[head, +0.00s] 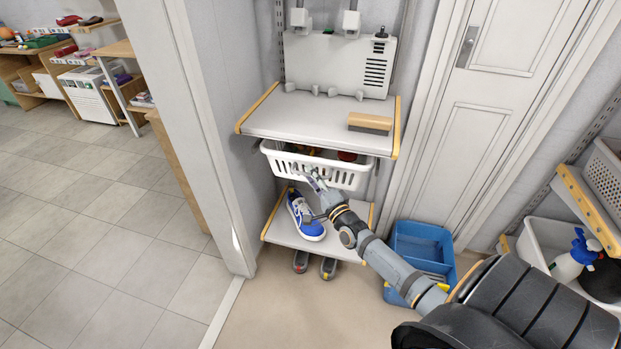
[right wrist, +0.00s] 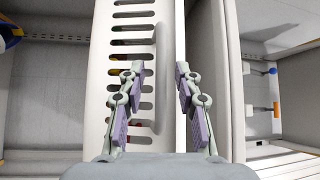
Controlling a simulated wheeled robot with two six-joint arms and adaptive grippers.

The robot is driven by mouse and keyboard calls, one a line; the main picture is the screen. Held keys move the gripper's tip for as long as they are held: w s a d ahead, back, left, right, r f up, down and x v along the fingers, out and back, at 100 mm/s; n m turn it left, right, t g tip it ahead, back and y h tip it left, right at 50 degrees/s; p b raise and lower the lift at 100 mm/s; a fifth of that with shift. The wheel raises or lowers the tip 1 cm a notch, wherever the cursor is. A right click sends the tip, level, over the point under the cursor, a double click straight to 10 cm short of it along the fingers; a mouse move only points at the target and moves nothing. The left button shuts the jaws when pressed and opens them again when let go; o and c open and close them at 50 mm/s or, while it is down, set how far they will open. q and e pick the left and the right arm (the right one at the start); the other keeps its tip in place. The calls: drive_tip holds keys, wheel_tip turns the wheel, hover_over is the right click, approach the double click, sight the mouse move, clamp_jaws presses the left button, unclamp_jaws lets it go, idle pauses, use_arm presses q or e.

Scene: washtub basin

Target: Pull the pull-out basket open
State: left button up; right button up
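The white pull-out basket (head: 350,176) hangs under the upper shelf board, with a slotted front and a few coloured items inside. My right gripper (head: 312,176) is at the basket's front, near its middle. In the right wrist view the slotted basket wall (right wrist: 100,75) fills the left middle. There my right gripper (right wrist: 158,72) is open, with one finger over the slots and the other to the right of a pale upright strip. I cannot tell whether either finger touches the basket. My left gripper is not in view.
A wooden-backed brush (head: 370,123) lies on the shelf (head: 300,122) above. A blue-and-white shoe (head: 305,217) stands on the lower board. A blue crate (head: 422,240) is on the floor to the right. Open floor (head: 90,220) lies to the left, past the wall edge.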

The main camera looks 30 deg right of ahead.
drive_tip(key=shift+w+r, duration=0.1)
drive_tip(key=shift+w, duration=0.5)
drive_tip(key=shift+c, duration=0.3)
clamp_jaws()
